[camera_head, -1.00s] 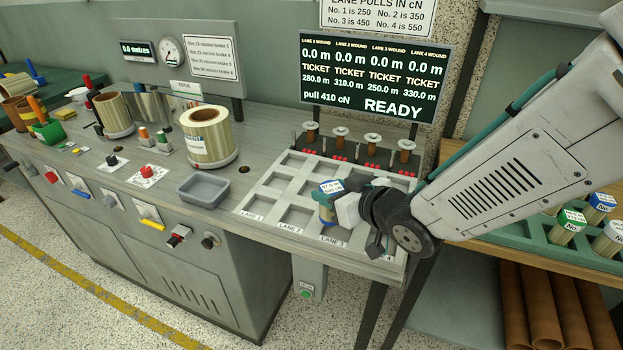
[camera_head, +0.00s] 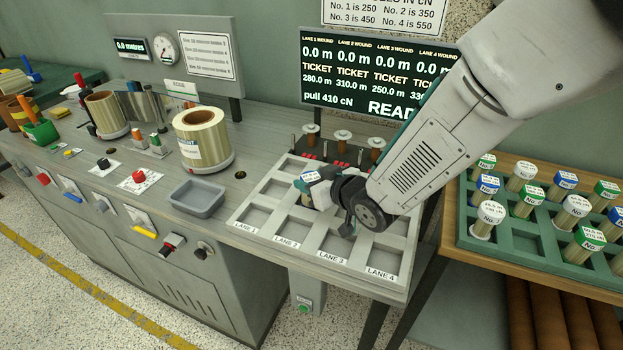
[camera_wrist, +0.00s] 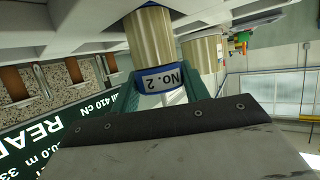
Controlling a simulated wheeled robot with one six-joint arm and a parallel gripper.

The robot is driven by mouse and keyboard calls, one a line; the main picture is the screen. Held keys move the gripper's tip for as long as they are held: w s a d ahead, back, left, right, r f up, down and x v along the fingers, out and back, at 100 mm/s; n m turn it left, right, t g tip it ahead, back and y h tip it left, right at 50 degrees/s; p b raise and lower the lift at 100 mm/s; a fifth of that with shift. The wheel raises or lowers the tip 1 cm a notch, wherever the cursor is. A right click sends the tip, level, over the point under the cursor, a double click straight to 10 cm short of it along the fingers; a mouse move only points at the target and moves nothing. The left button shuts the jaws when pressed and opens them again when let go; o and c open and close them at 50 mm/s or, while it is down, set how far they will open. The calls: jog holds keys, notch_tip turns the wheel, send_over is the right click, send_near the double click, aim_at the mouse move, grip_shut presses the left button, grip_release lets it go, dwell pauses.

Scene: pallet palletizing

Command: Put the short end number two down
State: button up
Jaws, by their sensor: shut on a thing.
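My gripper (camera_head: 330,188) is shut on the short end number two (camera_head: 308,188), a small clear-gold spool with a blue-edged white cap. It is over the middle of the grey lane tray (camera_head: 262,228), around lanes 2 and 3. In the wrist view the cap of the short end (camera_wrist: 165,79) reads "No. 2" and sits between the green fingers. I cannot tell whether its foot touches the tray floor. My arm hides part of the tray's right side.
Posts with brown spools (camera_head: 343,145) stand behind the tray. A grey bin (camera_head: 197,197) and large film roll (camera_head: 203,140) stand to the left. A green rack (camera_head: 522,238) of capped spools is at the right. Front pockets in the tray look empty.

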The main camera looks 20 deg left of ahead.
jog(key=shift+w+d, duration=0.1)
jog(key=shift+d, duration=0.05)
jog(key=shift+f, duration=0.1)
jog(key=o, duration=1)
jog(key=shift+s+d+r, duration=0.15)
jog(key=shift+s+r, duration=0.05)
jog(key=shift+r, duration=0.1)
jog(key=v, duration=1.1)
jog(key=shift+s+d, duration=0.15)
jog(key=shift+d, duration=0.05)
